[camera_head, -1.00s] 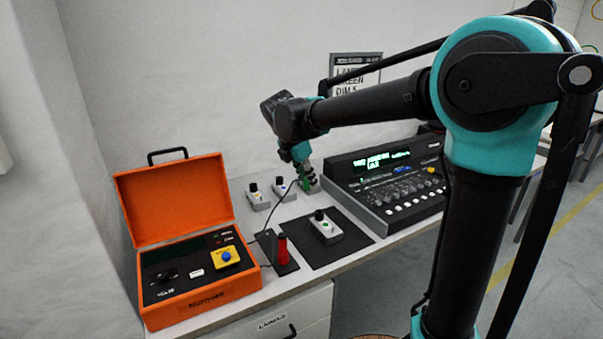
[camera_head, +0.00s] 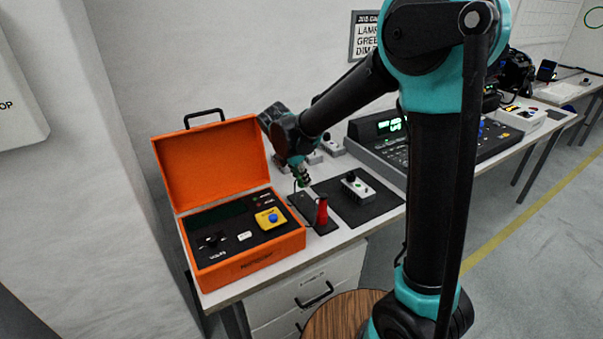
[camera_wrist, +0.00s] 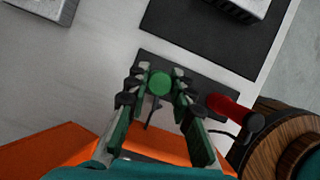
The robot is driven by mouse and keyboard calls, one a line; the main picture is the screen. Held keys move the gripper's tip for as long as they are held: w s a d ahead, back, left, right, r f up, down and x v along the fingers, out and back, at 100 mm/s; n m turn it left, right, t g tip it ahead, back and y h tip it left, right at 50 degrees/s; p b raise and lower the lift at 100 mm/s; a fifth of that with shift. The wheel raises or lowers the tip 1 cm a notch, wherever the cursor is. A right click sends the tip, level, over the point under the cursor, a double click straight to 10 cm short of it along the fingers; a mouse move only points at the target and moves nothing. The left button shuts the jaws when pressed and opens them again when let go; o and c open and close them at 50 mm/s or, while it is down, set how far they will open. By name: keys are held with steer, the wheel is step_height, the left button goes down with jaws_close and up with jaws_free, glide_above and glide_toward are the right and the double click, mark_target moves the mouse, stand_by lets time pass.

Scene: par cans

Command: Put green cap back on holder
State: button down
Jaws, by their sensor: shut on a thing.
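My gripper (camera_head: 303,180) is shut on the green cap (camera_wrist: 160,82), whose round top shows between the fingertips in the wrist view. The dark holder plate (camera_wrist: 205,80) lies below and behind the fingers, and a red cap (camera_wrist: 228,106) stands at its right end there. In the head view the holder (camera_head: 327,228) is on the bench beside the orange case, with the red cap (camera_head: 322,211) upright on it. My gripper is over the holder's far end, left of the red cap. I cannot tell whether the green cap touches the holder.
The open orange case (camera_head: 250,262) is close on the left. A console (camera_head: 372,145) stands behind. A round wooden top (camera_head: 340,318) is in front.

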mark_target(302, 196)
steer(key=shift+f, duration=2.1)
steer(key=shift+f, duration=0.9)
steer(key=c, duration=1.2)
jaws_free()
steer(key=v, duration=1.2)
steer(key=s+d+f+m+t+y, duration=0.2)
steer(key=d+m, duration=1.2)
steer(key=s+d+f+m+t+y, duration=0.1)
steer(key=d+f+m+t, duration=0.1)
steer(key=d+m, duration=1.1)
steer(key=s+f+g, duration=0.1)
steer(key=s+f, duration=0.1)
steer(key=s, duration=0.2)
steer(key=s+f+g, duration=0.1)
steer(key=s+f, duration=0.1)
steer(key=s, duration=0.2)
steer(key=s+f+g, duration=0.1)
steer(key=s+f, duration=0.2)
steer(key=s, duration=0.2)
steer(key=shift+r, duration=0.1)
